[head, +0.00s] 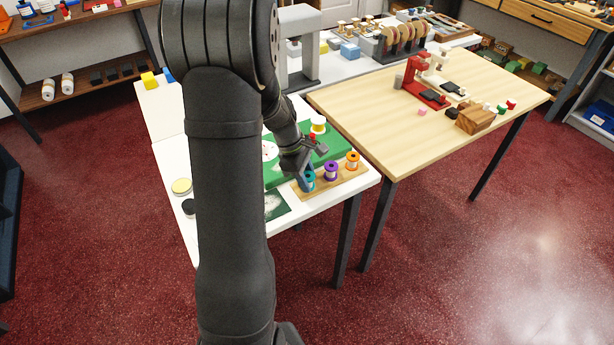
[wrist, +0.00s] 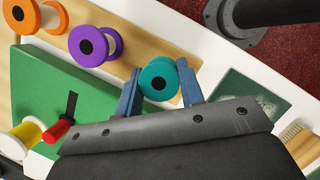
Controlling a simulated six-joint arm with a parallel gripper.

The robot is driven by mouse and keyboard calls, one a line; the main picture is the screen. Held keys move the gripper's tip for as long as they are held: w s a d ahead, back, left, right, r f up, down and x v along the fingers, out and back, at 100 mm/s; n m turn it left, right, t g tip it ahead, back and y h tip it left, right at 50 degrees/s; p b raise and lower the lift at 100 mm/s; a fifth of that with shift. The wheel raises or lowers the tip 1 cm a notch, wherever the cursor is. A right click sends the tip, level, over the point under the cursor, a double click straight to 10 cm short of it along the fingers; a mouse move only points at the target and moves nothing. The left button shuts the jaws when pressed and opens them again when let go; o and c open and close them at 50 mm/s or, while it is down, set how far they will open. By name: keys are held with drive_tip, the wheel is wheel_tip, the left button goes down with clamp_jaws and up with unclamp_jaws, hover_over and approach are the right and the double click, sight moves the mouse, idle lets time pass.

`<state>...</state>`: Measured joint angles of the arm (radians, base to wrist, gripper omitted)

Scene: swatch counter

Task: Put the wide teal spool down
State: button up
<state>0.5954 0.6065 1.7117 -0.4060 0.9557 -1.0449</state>
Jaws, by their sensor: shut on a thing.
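The wide teal spool (wrist: 158,82) is between the two blue fingers of my gripper (wrist: 160,92) in the wrist view, and the fingers are shut on it. In the head view the teal spool (head: 309,181) shows at the left end of a wooden board (head: 343,182), beside my gripper (head: 304,176). I cannot tell whether its base touches the board. A purple spool (head: 331,170) and an orange spool (head: 352,161) stand in a row on the board to its right. The arm hides part of the counter.
A green mat (head: 328,150) lies behind the board, with a white-and-yellow spool (head: 318,124) and a red item (wrist: 57,129) near it. A dark green patch (head: 275,206) lies in front on the white counter (head: 300,219). A brush (wrist: 298,141) is at the right in the wrist view.

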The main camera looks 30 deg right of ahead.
drive_tip(key=o, duration=1)
drive_tip(key=shift+c, duration=0.2)
drive_tip(key=v, duration=1.2)
drive_tip(key=shift+r, duration=0.1)
